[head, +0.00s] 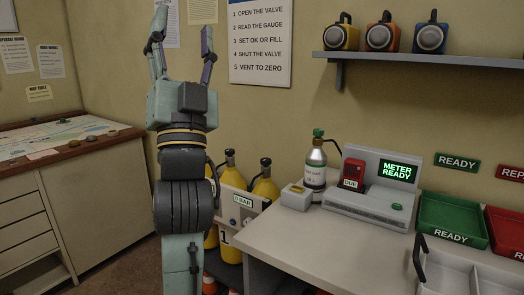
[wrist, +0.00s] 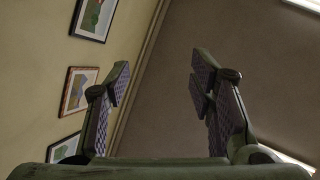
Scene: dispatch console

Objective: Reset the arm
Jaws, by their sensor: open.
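My gripper (head: 181,42) is raised upright at the left of the middle in the head view, its fingers pointing up in front of the wall. The fingers are apart with nothing between them. In the wrist view my gripper (wrist: 160,85) also shows open and empty, with wall and ceiling behind it. My arm stands vertical below it and hides part of the yellow cylinders (head: 265,187) and of the wall behind.
A grey desk (head: 290,240) at the right holds a meter (head: 370,190) reading "METER READY", a bottle (head: 315,165), a green tray (head: 452,219) and a red tray (head: 506,230). A map table (head: 60,160) stands left. A shelf (head: 430,59) with lanterns hangs above the desk.

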